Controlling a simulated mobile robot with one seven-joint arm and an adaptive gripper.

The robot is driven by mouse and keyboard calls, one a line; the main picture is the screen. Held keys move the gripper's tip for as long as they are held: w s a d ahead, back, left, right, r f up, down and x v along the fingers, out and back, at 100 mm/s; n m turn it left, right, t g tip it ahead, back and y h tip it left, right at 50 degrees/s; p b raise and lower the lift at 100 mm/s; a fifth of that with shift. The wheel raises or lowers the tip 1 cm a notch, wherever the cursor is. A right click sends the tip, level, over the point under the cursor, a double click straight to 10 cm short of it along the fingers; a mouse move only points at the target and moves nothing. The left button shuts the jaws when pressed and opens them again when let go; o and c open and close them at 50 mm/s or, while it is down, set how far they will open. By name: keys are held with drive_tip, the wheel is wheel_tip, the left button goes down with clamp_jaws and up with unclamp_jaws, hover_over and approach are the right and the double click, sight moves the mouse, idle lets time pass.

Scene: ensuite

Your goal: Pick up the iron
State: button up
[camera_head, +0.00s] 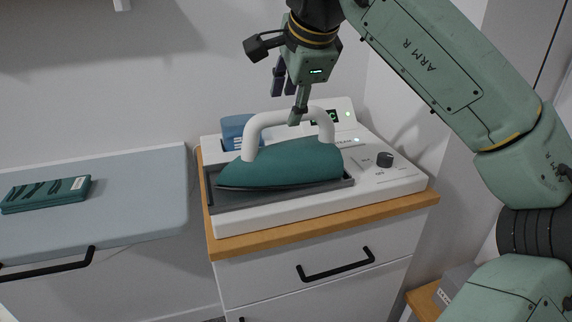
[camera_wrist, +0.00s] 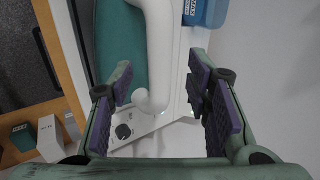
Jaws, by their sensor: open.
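The iron (camera_head: 285,164) has a teal body and a white arched handle (camera_head: 262,120). It sits on a dark tray (camera_head: 262,194) set in a white station on a wood-topped cabinet. My gripper (camera_head: 289,105) is open above the iron, with one finger overlapping the handle's top in the head view. In the wrist view, the handle (camera_wrist: 160,50) runs down between the open purple-padded fingers of my gripper (camera_wrist: 162,98). The iron's teal body (camera_wrist: 120,45) lies left of the handle. I cannot tell whether a finger touches the handle.
The white station (camera_head: 400,179) carries a dark knob (camera_head: 384,159) and a small display. A blue container (camera_head: 236,130) stands behind the iron. At left, a grey-blue board (camera_head: 130,190) holds a folded teal item (camera_head: 46,194). Walls stand close behind and right.

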sight(285, 112)
drive_tip(key=p+x, duration=0.1)
drive_tip(key=x, duration=0.4)
drive_tip(key=shift+c, duration=0.4)
clamp_jaws()
drive_tip(key=shift+r, duration=0.1)
idle(0.6)
